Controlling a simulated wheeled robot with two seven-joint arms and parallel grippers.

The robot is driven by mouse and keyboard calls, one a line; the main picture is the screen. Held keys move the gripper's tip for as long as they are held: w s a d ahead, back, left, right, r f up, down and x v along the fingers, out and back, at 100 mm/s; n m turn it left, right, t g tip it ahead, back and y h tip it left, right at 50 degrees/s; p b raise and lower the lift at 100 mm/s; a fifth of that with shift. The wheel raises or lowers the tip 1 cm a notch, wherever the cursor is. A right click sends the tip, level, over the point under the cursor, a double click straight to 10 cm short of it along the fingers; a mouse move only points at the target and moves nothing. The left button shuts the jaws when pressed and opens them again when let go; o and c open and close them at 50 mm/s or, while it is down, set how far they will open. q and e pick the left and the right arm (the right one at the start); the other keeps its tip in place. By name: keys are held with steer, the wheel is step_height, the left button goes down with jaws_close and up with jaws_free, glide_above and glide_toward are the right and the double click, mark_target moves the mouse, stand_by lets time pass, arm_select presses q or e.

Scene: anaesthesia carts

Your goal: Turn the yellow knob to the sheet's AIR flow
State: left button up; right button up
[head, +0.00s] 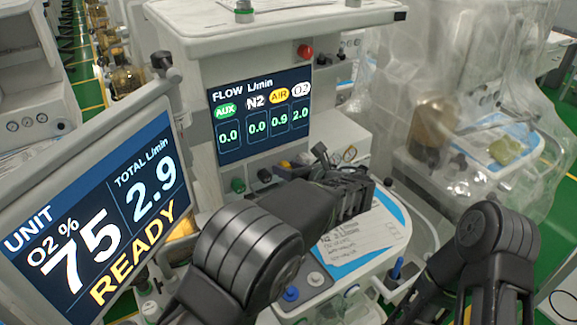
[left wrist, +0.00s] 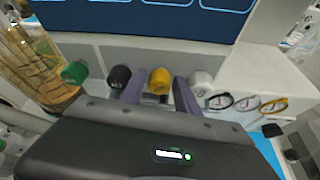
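The yellow knob (left wrist: 160,80) sits in a row on the panel, between a black knob (left wrist: 119,77) and a white knob (left wrist: 200,83). My left gripper (left wrist: 159,92) is open, with one finger on each side of the yellow knob and visible gaps between. In the head view the gripper's dark body hides part of the knob row; the yellow knob (head: 285,164) shows just beside it. The flow screen (head: 262,113) reads AUX 0.0, N2 0.0, AIR 0.9, O2 2.0. The sheet (head: 362,238) lies on a blue board; its writing is too small to read surely.
A tilted unit screen (head: 98,215) at the left reads O2 75 %, total 2.9, READY. A green knob (left wrist: 75,72) ends the row at the left. Several gauges (left wrist: 245,103) are right of the white knob. A plastic-draped cart (head: 450,100) stands at the right.

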arm_select(q)
jaws_close()
stand_by(0.5)
steer(key=shift+f+n+h+b, duration=0.2)
steer(key=shift+n+h+b, duration=0.15)
steer(key=shift+b, duration=0.75)
steer(key=n+b, duration=0.1)
steer(key=b, duration=0.2)
steer(key=n+t+h+b, duration=0.1)
steer(key=b, duration=0.2)
steer(key=n+h+b, duration=0.1)
steer(key=b, duration=0.3)
steer(key=shift+s+a+f+n+t, duration=0.15)
steer(key=shift+a+n+t, duration=0.1)
steer(key=shift+t, duration=0.15)
steer(key=shift+r+n+b, duration=0.2)
steer(key=shift+n+b, duration=0.1)
steer(key=shift+b, duration=0.45)
steer(key=shift+r, duration=0.1)
